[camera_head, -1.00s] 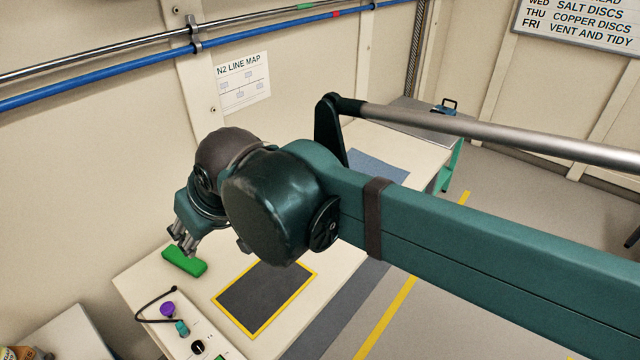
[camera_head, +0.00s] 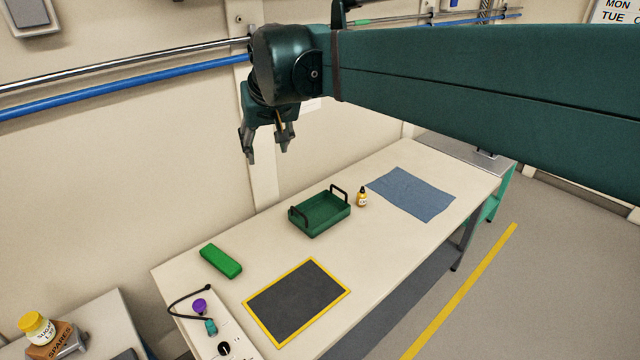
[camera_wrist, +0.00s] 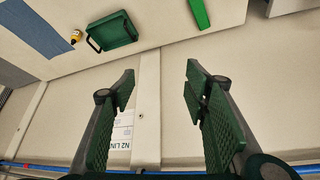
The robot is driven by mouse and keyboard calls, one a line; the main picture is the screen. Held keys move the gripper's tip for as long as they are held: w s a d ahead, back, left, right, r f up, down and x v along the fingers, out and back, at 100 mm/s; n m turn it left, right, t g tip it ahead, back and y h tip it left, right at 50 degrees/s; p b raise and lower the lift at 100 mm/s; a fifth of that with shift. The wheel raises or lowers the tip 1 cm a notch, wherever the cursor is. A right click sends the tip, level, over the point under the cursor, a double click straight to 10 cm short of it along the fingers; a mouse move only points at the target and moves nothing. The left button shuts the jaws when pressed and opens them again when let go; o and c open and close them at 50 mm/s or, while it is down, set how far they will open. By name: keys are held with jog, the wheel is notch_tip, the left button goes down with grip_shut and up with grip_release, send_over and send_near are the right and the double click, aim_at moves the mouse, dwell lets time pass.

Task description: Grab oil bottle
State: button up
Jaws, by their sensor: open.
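The oil bottle is most likely the small yellow bottle (camera_head: 361,197) with a dark cap and a pale label. It stands upright on the pale bench, just right of the green tray. It also shows in the wrist view (camera_wrist: 75,37), at the upper left. My gripper (camera_head: 266,157) is open and empty, raised above the bench near the back wall, to the left of the bottle and well apart from it. In the wrist view both fingers (camera_wrist: 160,90) are spread, with only wall and bench edge between them.
The green tray (camera_head: 322,228) with two dark handles is beside the bottle. A blue cloth (camera_head: 411,194) lies to its right. A green block (camera_head: 221,261), a yellow-edged dark mat (camera_head: 297,300) and a control box (camera_head: 210,330) lie nearer. Pipes (camera_head: 130,82) run along the wall.

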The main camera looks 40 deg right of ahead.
jog(key=w+d+m, duration=0.2)
jog(key=w+d, duration=0.4)
jog(key=d, duration=0.5)
jog(key=m+g+h+b, duration=0.1)
jog(key=m+g+b, duration=0.2)
jog(key=m, duration=0.2)
send_over(361, 194)
jog(key=s+a, duration=0.1)
notch_tip(361, 194, down, 10)
jog(key=r, duration=0.1)
jog(key=shift+h, duration=0.3)
jog(key=f, duration=3.7)
jog(key=shift+s+a+f, duration=0.1)
jog(key=shift+a+f, duration=0.15)
jog(key=shift+a, duration=0.05)
jog(key=shift+x, duration=1.25)
jog(key=shift+f, duration=0.1)
